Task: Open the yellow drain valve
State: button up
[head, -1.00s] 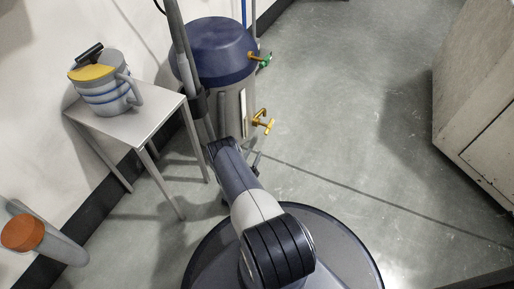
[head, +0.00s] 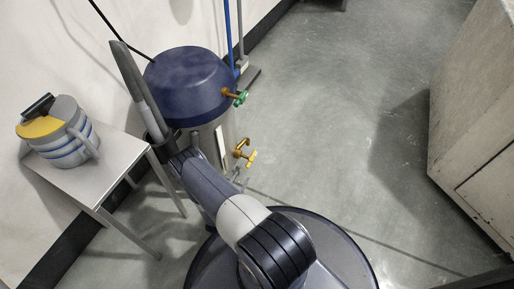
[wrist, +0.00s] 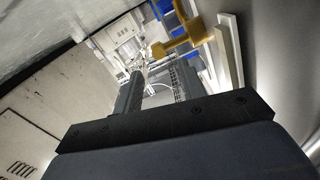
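The yellow drain valve (head: 244,152) sticks out low on the right side of a grey tank (head: 204,140) with a blue lid. Its yellow handle also shows in the wrist view (wrist: 182,40), just past the fingertips and toward the right finger. My gripper (wrist: 157,82) has its two dark fingers apart with an empty gap between them. The valve looks close ahead of the fingers and not between them; I cannot tell if they touch. In the head view my arm hides most of the gripper, just below the valve.
A green-handled valve (head: 238,97) sits above the yellow one. A pale cabinet (head: 475,130) is at the right. Blue and grey pipes (head: 229,35) rise behind. The middle floor is clear.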

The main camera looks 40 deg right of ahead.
aim_at(251, 160)
jog(key=b+x, duration=0.3)
jog(key=x, duration=0.8)
grip_shut()
dwell(0.3)
